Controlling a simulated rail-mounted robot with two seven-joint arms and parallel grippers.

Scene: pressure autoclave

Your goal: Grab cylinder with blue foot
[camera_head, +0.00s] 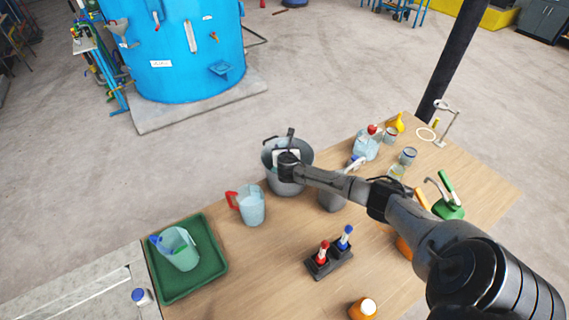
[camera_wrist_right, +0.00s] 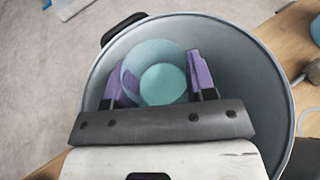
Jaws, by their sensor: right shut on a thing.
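My right gripper (camera_head: 288,158) reaches down into a grey bucket (camera_head: 286,186) on the wooden table. In the right wrist view, its purple fingers (camera_wrist_right: 158,78) are shut on the sides of a clear round cylinder (camera_wrist_right: 160,50) with a pale blue-green bottom. The view looks down into it, within the bucket's rim (camera_wrist_right: 272,75). In the head view the held cylinder is hidden by the bucket and my gripper; whether its foot is blue is not plain. My left gripper is not in view.
A red-handled jug (camera_head: 251,207) stands left of the bucket. A green tray (camera_head: 218,270) holds a blue-handled jug (camera_head: 180,248). A black stand (camera_head: 330,264) with red and blue tops stands in front. Bottles and jars crowd the table's right side. A blue tank (camera_head: 175,60) stands behind.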

